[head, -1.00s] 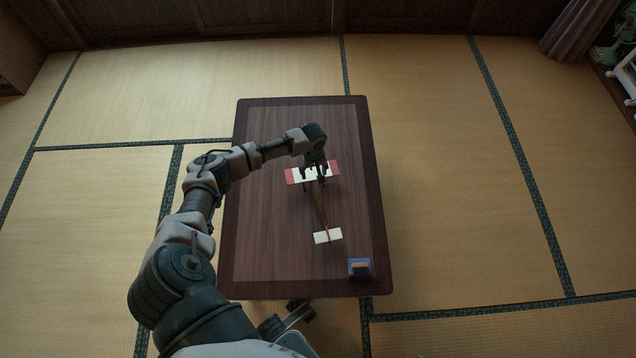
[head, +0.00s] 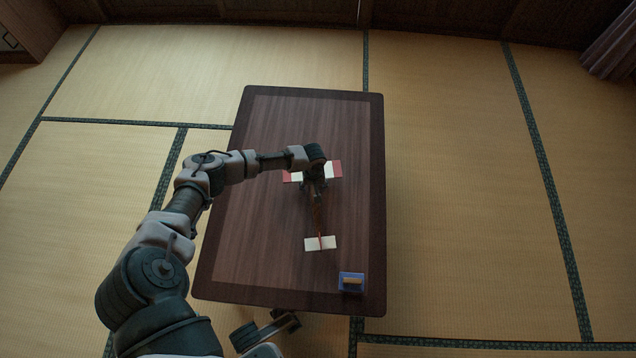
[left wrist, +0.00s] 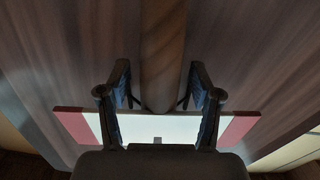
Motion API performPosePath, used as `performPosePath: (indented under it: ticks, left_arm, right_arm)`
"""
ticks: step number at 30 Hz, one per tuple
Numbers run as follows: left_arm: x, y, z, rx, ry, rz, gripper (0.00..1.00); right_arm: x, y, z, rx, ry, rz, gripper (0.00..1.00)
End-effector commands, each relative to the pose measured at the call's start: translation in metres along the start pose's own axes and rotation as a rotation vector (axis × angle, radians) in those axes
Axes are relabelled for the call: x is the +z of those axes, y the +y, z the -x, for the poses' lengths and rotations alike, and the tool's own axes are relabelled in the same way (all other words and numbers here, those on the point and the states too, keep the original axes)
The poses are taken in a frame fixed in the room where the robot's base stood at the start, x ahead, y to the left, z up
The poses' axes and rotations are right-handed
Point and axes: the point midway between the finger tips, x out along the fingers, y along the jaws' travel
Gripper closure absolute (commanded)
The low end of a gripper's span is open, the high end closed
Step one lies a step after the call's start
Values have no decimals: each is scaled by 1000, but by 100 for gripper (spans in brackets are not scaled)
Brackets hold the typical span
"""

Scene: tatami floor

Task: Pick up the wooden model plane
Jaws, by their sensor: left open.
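The wooden model plane lies on the dark wooden table (head: 255,200), its red-tipped white wing (head: 333,169) toward the far side and its white tail (head: 320,243) toward me. My left gripper (head: 315,184) is over the front of its brown body, near the wing, and covers part of both. In the left wrist view the fingers of my left gripper (left wrist: 160,85) are open, one on each side of the round brown body (left wrist: 162,45). The white wing (left wrist: 160,128) crosses behind them. I cannot tell whether the fingers touch the plane. My right gripper is not clearly visible.
A small blue block with an orange top (head: 351,282) sits near the table's near right corner. The rest of the tabletop is clear. Tatami floor (head: 460,190) surrounds the table, with a curtain (head: 612,52) at the far right.

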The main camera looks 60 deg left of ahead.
Motion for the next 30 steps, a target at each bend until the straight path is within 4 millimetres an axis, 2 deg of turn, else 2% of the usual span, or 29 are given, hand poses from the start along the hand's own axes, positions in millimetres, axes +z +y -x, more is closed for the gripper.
performPosePath:
  ticks: [3, 11, 22, 26, 30]
  left_arm:
    - [0, 1, 2, 2, 1, 0, 35]
    - [0, 1, 3, 0, 2, 0, 100]
    - [0, 2, 7, 3, 2, 0, 100]
    - [-1, 3, 20, 6, 4, -1, 100]
    - [-1, 4, 42, 11, 6, -1, 100]
  right_arm:
    - [-1, 0, -1, 0, 2, 0, 41]
    - [4, 1, 0, 1, -6, -1, 41]
    - [1, 0, -4, -1, 2, 0, 41]
    - [-9, -1, -12, -3, 22, 0, 41]
    - [-26, -4, -6, 4, 1, -3, 41]
